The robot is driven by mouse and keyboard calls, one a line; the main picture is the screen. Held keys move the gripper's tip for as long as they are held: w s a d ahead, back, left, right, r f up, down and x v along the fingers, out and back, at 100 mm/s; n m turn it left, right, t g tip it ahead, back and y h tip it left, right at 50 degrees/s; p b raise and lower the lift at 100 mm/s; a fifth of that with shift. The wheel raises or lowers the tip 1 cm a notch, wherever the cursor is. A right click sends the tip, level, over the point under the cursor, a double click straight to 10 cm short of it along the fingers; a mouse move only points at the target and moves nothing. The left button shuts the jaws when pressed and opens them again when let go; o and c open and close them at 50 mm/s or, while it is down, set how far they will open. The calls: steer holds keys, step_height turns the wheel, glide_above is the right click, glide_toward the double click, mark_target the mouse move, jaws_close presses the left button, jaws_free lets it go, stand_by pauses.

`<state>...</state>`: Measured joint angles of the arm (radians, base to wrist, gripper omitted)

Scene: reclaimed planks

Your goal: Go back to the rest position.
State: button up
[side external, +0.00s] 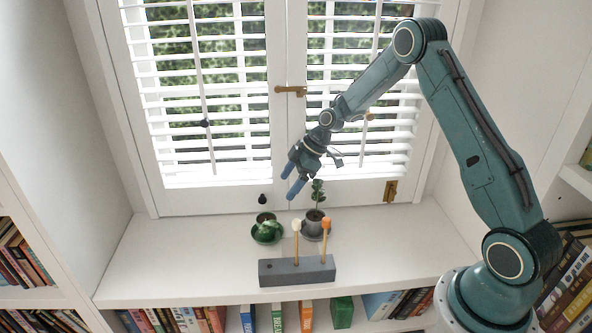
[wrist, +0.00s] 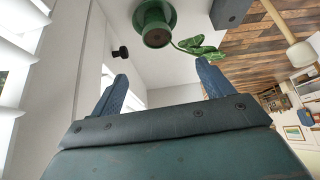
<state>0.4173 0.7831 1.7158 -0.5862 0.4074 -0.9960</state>
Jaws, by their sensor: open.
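My gripper (side external: 291,181) is in the air in front of the window, above and behind the shelf top. Its two blue fingers are apart, with nothing between them. In the wrist view the fingers (wrist: 162,76) also stand wide apart, one at each side. My arm reaches in from the right, bent at a high elbow. The fingertips are above the green pot (side external: 267,232) and the grey pot (side external: 313,228) and touch neither.
A grey block (side external: 290,272) holds two upright sticks, one cream-tipped (side external: 296,225) and one orange-tipped (side external: 327,223). White shutters (side external: 220,110) stand close behind my gripper. The white shelf top (side external: 180,250) is clear at left and right. Books fill the shelves below.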

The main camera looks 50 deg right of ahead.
steer(key=s+a+r+m+h, duration=0.2)
steer(key=s+a+r, duration=0.1)
steer(key=s+r, duration=0.55)
steer(key=s+a+r+m+h, duration=0.15)
steer(key=s+a+r, duration=0.35)
steer(key=r, duration=0.7)
steer(key=s+r+m, duration=0.1)
steer(key=s+m, duration=0.2)
steer(key=s, duration=0.7)
steer(key=s+r+m+t+h, duration=0.1)
steer(key=s+r+m, duration=0.1)
steer(key=s, duration=0.9)
steer(key=shift+a+r+m+t, duration=0.2)
steer(key=shift+r+m+t, duration=0.1)
steer(key=shift+m, duration=0.45)
